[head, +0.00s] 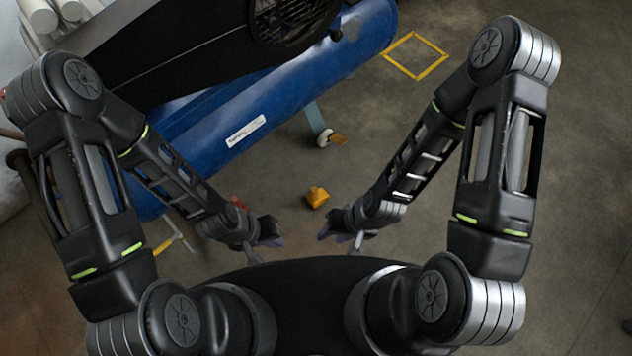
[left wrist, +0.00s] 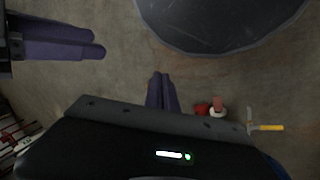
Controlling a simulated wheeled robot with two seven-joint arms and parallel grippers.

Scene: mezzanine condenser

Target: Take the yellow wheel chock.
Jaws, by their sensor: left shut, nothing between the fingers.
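The yellow wheel chock (head: 317,197) lies on the concrete floor in the head view, just beyond and between my two grippers. I cannot make it out in the left wrist view. My left gripper (head: 272,241) is low in the middle, left of and nearer than the chock, apart from it. Its purple fingers also show in the left wrist view (left wrist: 162,92), pressed together and empty. My right gripper (head: 327,234) is just on the near side of the chock in the picture, apart from it. Its fingers lie close together, with nothing visible between them, in the left wrist view (left wrist: 60,41).
A long blue tank (head: 265,110) with dark machinery above crosses the upper left. A caster wheel (head: 325,138) with another orange-yellow wedge (head: 339,140) stands beyond the chock. A yellow-handled tool (left wrist: 267,127) and a red item (left wrist: 202,108) lie on the floor. The right side is mostly clear.

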